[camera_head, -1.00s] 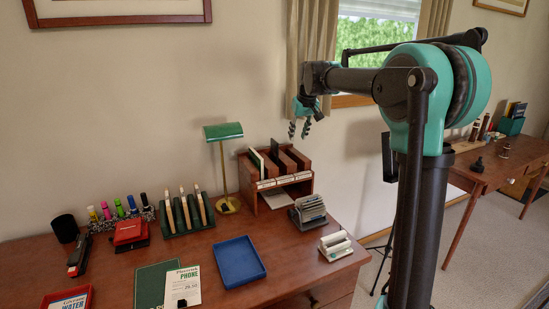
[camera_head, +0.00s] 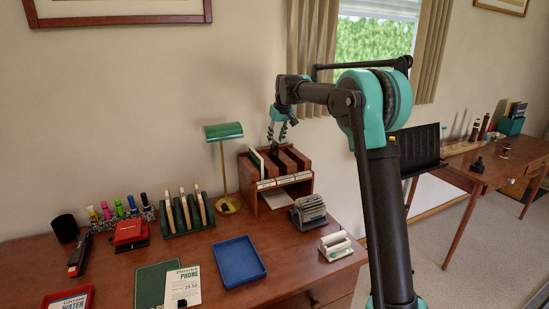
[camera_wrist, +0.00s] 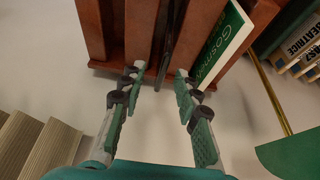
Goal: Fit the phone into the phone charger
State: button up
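A thin dark slab that looks like the phone (camera_wrist: 172,42) stands on edge in a slot of the wooden sorter (camera_head: 264,199). The slab is mostly covered by my gripper in the head view. My gripper (camera_head: 277,137) is above the sorter, pointing down. In the wrist view its fingers (camera_wrist: 157,92) are spread, with the slab's near end in line with the gap between them and no finger clearly touching it. I cannot make out a phone charger in either view.
A white and green booklet (camera_wrist: 222,45) stands in the slot beside the slab. A green desk lamp (camera_head: 223,132) is close on the left. A blue tray (camera_head: 239,263), a rotary card file (camera_head: 308,212) and a pen rack (camera_head: 187,215) occupy the desk.

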aim_at(273, 147)
jog(key=shift+x, duration=3.35)
jog(key=shift+a+r, duration=0.1)
jog(key=shift+c, duration=0.2)
grip_shut()
